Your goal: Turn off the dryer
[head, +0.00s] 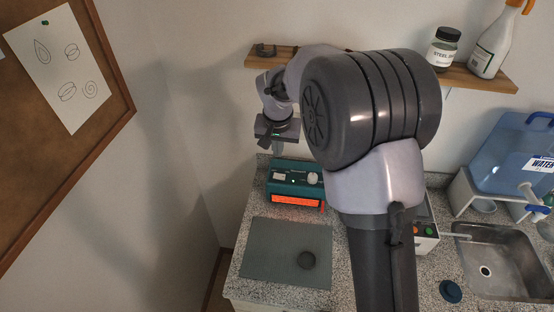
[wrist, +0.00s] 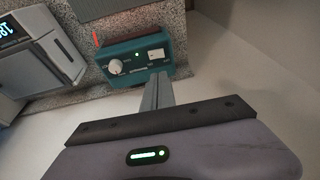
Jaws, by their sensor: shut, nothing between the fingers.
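The dryer is a teal box (head: 283,188) on the counter in the head view, with an orange glowing front (head: 296,202). In the wrist view the dryer (wrist: 136,74) shows a round white knob (wrist: 115,67), a lit green light (wrist: 137,54) and a pale square switch (wrist: 156,54). My gripper (head: 276,150) is above the dryer's back edge in the head view. In the wrist view my gripper's fingertips (wrist: 157,76) are shut and empty, and overlap the dryer's lower edge near the switch. I cannot tell whether they touch it.
A wall shelf (head: 480,79) holds a jar (head: 443,50) and a spray bottle (head: 493,45). A sink (head: 497,262) and a blue water container (head: 515,150) are at the right.

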